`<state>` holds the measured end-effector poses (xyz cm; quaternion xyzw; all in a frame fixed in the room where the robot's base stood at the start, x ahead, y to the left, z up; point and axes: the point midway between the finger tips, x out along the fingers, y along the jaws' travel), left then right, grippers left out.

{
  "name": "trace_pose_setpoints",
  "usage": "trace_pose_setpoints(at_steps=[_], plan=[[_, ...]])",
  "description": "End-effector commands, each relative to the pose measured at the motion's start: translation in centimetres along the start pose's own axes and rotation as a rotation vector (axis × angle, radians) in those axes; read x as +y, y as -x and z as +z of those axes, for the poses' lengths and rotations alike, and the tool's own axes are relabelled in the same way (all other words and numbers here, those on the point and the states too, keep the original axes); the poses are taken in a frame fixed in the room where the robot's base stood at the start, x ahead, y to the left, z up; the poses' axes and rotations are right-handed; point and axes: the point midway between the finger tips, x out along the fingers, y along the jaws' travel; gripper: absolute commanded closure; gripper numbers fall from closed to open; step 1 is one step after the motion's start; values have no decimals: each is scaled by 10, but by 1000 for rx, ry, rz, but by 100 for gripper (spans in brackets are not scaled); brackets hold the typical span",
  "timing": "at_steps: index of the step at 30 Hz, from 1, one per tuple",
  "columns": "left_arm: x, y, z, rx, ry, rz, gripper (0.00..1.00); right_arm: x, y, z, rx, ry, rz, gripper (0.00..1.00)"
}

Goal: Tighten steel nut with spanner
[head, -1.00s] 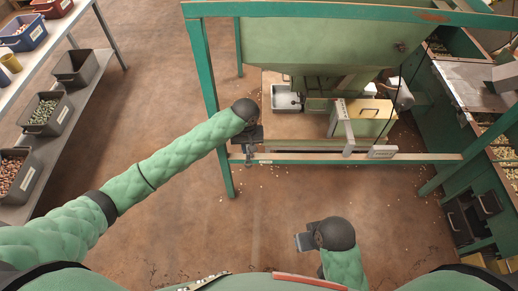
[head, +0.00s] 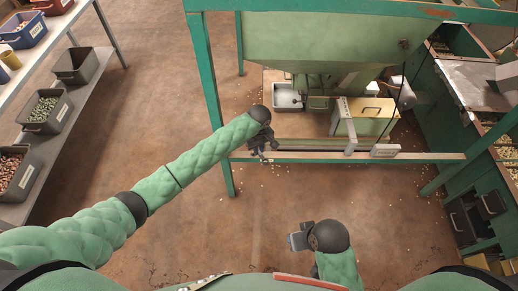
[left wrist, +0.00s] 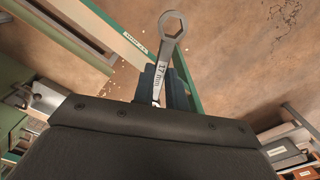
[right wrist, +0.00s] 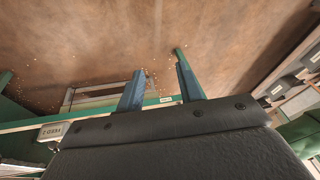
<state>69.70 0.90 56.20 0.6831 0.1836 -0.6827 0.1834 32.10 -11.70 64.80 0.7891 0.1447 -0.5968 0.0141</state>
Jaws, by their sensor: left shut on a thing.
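A steel spanner (left wrist: 169,50) marked "17 mm" is held in my left gripper (left wrist: 160,88), its ring end pointing away from the wrist. In the head view my left gripper (head: 263,150) is over the green front rail (head: 315,158) of the hopper stand, near its left post. The spanner shows there only as a small grey shape (head: 260,157). I cannot make out the steel nut in any view. My right gripper (right wrist: 161,88) is open and empty; in the head view it is low over the bare floor (head: 299,241).
The green hopper (head: 320,40) hangs in the stand above a steel tray (head: 286,97) and a yellow-green box (head: 365,116). Shelves with bins (head: 75,65) stand at left, a green bench (head: 450,120) at right. Floor between is clear apart from scattered nuts.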

Motion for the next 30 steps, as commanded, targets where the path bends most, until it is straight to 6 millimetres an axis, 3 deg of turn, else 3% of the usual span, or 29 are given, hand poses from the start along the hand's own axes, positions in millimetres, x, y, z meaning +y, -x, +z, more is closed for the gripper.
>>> trace_pose_setpoints(at_steps=[6, 11, 30], plan=[[0, -11, 0, 0, -1, 0, 100, -11, -25, -1, 32, 3, -33, 64], [0, -16, 0, 0, -1, 0, 100, -21, -35, -4, 62, 10, -53, 64], [0, -34, 0, -1, -2, 0, 100, -28, -97, -5, 147, 12, -84, 64]])
